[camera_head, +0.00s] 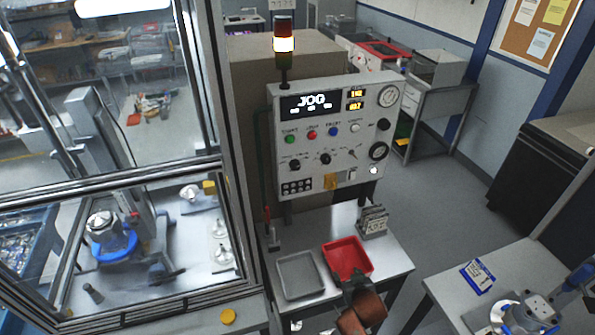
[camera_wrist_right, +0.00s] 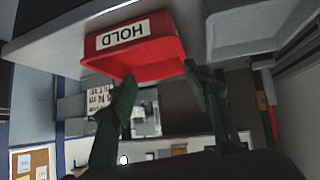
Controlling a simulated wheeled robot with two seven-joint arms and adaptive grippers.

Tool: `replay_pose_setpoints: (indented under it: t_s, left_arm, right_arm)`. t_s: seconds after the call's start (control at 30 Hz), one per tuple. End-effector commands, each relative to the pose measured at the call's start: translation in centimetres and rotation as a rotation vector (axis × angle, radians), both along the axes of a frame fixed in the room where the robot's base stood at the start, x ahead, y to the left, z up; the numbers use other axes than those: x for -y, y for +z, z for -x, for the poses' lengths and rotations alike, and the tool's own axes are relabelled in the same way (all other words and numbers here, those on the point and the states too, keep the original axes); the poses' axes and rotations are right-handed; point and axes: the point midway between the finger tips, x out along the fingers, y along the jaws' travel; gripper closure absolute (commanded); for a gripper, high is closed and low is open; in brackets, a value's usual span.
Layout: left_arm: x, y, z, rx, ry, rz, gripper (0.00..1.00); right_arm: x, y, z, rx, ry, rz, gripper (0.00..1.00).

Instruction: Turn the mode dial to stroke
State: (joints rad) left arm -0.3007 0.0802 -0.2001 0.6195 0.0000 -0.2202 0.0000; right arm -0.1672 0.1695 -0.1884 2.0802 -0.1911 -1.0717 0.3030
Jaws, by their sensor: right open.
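My right gripper (camera_head: 352,285) is low in front of the panel, by the red bin, away from the dials. In the right wrist view its two dark fingers (camera_wrist_right: 160,92) are spread with nothing between them. My left gripper is not in view.
A red bin (camera_head: 347,278) marked HOLD in the right wrist view (camera_wrist_right: 145,68) and a grey tray (camera_head: 300,293) sit on the bench under the panel. Metal plates (camera_head: 373,220) stand in a rack beside them. A framed glass enclosure (camera_head: 215,150) is close on the left.

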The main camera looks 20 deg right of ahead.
Motion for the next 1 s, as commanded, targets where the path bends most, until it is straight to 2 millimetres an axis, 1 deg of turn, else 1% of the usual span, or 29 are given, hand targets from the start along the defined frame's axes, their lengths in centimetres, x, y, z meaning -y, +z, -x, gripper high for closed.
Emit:
replay_pose_setpoints:
  t_s: [0.03,0.07,0.1,0.17,0.2,0.27,0.3,0.37,0.4,0.5,0.53,0.6,0.7,0.83,1.0]
  left_arm:
    - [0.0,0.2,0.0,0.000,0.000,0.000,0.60]
    - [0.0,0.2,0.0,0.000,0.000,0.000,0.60]
    - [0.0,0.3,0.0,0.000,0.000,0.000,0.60]
    - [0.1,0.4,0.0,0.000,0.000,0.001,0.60]
    - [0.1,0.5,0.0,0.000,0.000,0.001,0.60]
    - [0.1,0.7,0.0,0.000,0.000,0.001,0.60]
    - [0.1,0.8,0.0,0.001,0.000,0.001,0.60]
    - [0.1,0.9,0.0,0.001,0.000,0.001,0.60]
    - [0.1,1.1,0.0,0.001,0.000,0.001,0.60]
    - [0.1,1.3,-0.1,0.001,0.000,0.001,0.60]
    - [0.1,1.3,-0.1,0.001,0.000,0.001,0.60]
    - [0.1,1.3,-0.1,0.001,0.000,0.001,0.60]
    - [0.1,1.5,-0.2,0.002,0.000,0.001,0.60]
    - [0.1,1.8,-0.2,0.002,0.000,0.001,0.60]
    - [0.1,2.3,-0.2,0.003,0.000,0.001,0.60]
  right_arm:
    - [-0.5,1.7,-2.1,0.050,0.004,0.000,0.55]
    - [-0.7,2.7,-3.2,0.080,0.007,0.000,0.55]
    - [-1.1,4.0,-4.8,0.120,0.009,-0.001,0.55]
    - [-1.8,6.4,-7.2,0.189,0.018,-0.004,0.55]
    - [-2.4,8.2,-8.9,0.238,0.025,-0.008,0.55]
    - [-3.4,11.1,-11.4,0.315,0.038,-0.013,0.55]
    - [-4.2,13.3,-13.1,0.370,0.049,-0.019,0.55]
    - [-5.5,16.8,-15.5,0.453,0.070,-0.027,0.55]
    - [-6.4,19.2,-17.0,0.509,0.087,-0.032,0.55]
    - [-8.4,24.0,-19.5,0.617,0.124,-0.049,0.55]
    - [-8.9,25.1,-20.0,0.641,0.134,-0.053,0.55]
    - [-9.7,26.8,-20.8,0.679,0.149,-0.059,0.55]
    - [-10.2,27.9,-21.6,0.702,0.160,-0.063,0.55]
    - [-10.3,28.1,-23.1,0.705,0.161,-0.063,0.55]
    - [-10.4,28.1,-25.8,0.704,0.161,-0.063,0.55]
